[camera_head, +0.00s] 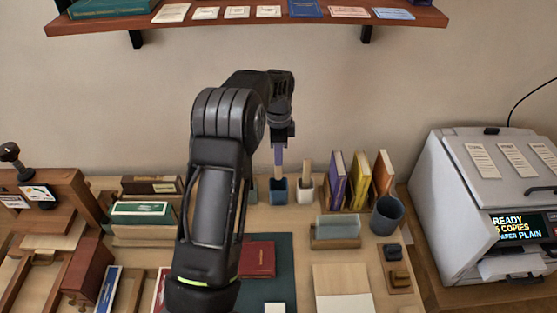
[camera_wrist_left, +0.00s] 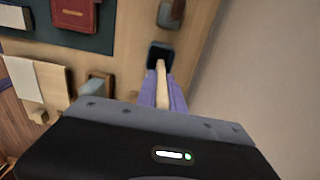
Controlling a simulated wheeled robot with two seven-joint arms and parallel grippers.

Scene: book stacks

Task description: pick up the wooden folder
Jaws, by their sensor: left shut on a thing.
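The wooden folder (camera_wrist_left: 161,74) is a pale wooden stick between the purple fingers of my left gripper (camera_wrist_left: 163,92) in the left wrist view. In the head view my left gripper (camera_head: 278,160) points down above a dark blue cup (camera_head: 278,191) and is shut on the folder. The folder's lower end reaches to the cup's mouth; I cannot tell whether it is still inside. The cup also shows in the left wrist view (camera_wrist_left: 160,55). My right gripper is not in view.
A white cup (camera_head: 306,194) with another pale stick stands close to the right. Upright books (camera_head: 358,180), a grey cup (camera_head: 387,215) and a printer (camera_head: 490,200) are farther right. A shelf (camera_head: 250,20) hangs above. A red book (camera_head: 257,259) lies on a dark mat.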

